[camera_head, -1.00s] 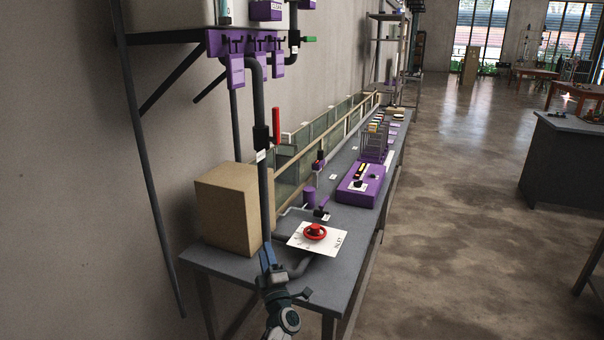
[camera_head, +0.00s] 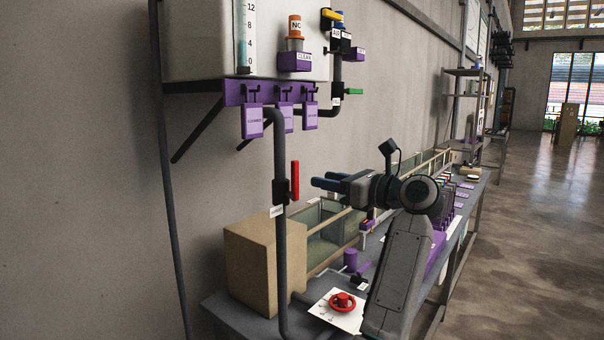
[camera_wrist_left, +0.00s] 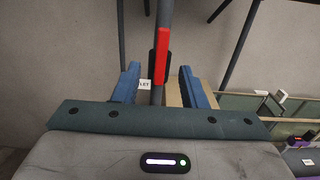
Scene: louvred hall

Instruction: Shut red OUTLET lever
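The red lever (camera_head: 295,181) stands upright beside the dark vertical pipe (camera_head: 281,240), on a black valve body (camera_head: 281,192). A white label (camera_head: 276,211) sits just below it; in the wrist view only "LET" can be read on it. My left gripper (camera_head: 320,179) points left at lever height, to the right of the lever and apart from it in the head view. In the left wrist view its blue fingers (camera_wrist_left: 159,68) are spread, with the red lever (camera_wrist_left: 161,56) ahead, upright between their tips. They hold nothing. My right gripper is not in view.
A cardboard box (camera_head: 264,268) stands behind the pipe on the bench. A red handwheel (camera_head: 342,302) on a white plate lies low in front. Purple tags (camera_head: 252,121) hang above, and a green lever (camera_head: 354,91) sits higher up. Glass-sided troughs (camera_head: 330,240) run along the wall.

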